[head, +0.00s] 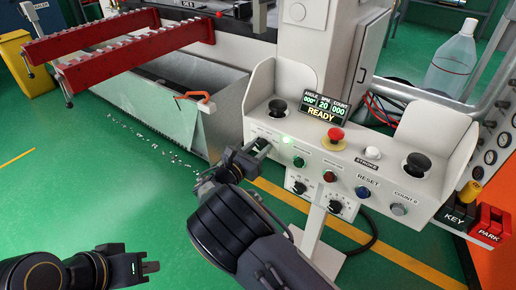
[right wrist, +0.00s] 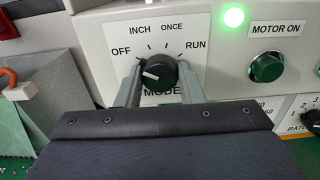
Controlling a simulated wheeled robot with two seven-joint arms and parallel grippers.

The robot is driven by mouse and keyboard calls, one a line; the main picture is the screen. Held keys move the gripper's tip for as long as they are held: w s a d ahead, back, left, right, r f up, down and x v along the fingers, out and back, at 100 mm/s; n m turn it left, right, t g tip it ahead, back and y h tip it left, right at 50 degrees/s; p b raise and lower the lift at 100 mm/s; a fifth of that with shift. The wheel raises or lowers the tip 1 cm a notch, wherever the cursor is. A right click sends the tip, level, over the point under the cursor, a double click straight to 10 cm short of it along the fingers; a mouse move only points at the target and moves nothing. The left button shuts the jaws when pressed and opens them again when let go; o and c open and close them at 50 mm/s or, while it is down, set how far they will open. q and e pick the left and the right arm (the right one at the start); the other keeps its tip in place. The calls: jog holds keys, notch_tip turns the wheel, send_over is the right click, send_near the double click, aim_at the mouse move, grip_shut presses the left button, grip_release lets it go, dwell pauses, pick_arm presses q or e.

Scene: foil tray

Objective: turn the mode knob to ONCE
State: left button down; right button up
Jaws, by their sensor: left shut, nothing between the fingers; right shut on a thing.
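The black mode knob (right wrist: 160,72) sits on a white label plate marked OFF, INCH, ONCE, RUN and MODE in the right wrist view. Its white pointer mark is on the left side of the knob, away from the ONCE label (right wrist: 172,27). My right gripper (right wrist: 160,84) has a finger on each side of the knob and is shut on it. In the head view my right gripper (head: 259,146) is at the left end of the control panel (head: 330,160) and hides the knob. My left gripper (head: 147,267) is shut and empty at the lower left, far from the panel.
A lit green lamp (right wrist: 233,17) and the green MOTOR ON button (right wrist: 267,67) are right of the knob. The display (head: 326,108) reads READY. A red mushroom button (head: 336,134) and black palm buttons stand on the panel. Green floor is open around my left gripper.

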jog(key=shift+f+m+b, duration=0.2)
jog(key=shift+m+b, duration=1.1)
jog(key=shift+b, duration=0.05)
jog(key=m+b, duration=1)
jog(key=b, duration=0.1)
jog(key=shift+f+m, duration=0.1)
jog(key=shift+m, duration=0.2)
jog(key=shift+r+m+b, duration=0.2)
jog(key=shift+m+b, duration=1.2)
jog(key=shift+b, duration=0.15)
jog(key=o, duration=1)
jog(key=shift+r, duration=0.1)
